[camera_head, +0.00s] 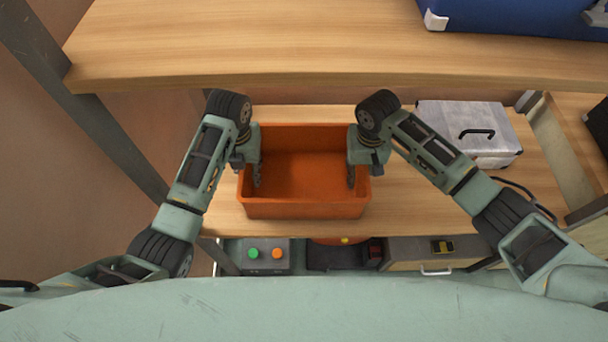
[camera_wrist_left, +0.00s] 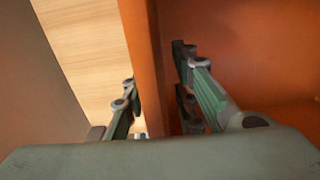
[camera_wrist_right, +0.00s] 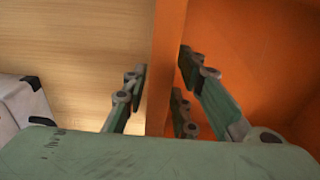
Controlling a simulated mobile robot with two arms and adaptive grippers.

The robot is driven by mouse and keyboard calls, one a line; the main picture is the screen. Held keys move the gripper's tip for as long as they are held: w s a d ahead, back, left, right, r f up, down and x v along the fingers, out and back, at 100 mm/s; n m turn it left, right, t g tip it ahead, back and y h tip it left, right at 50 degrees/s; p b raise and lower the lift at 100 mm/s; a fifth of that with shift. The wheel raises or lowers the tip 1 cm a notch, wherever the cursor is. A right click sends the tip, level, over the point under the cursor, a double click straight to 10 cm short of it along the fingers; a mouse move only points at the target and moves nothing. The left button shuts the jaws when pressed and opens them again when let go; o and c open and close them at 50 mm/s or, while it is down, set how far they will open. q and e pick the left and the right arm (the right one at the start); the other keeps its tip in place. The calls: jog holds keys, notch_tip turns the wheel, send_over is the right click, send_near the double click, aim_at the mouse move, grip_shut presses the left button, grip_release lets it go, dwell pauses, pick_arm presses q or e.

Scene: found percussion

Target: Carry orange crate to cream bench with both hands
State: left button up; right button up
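The orange crate (camera_head: 304,208) sits on a wooden shelf, open side up, and looks empty. My left gripper (camera_head: 250,176) is at its left side wall, and my right gripper (camera_head: 358,178) is at its right side wall. In the left wrist view, my left fingers (camera_wrist_left: 158,88) straddle the crate's wall (camera_wrist_left: 141,40), one outside and one inside, with a small gap visible. In the right wrist view, my right fingers (camera_wrist_right: 162,82) straddle the opposite wall (camera_wrist_right: 170,30) the same way, close to it. Both look open. The cream bench cannot be identified.
A silver case (camera_head: 468,135) with a black handle stands right of the crate. A higher wooden shelf (camera_head: 270,45) bears a blue case (camera_head: 520,15). Below the crate's front edge are a box with green and orange buttons (camera_head: 265,256) and a drawer (camera_head: 430,262).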

pick_arm(q)
grip_shut()
pick_arm(e)
grip_shut()
dwell(0.4)
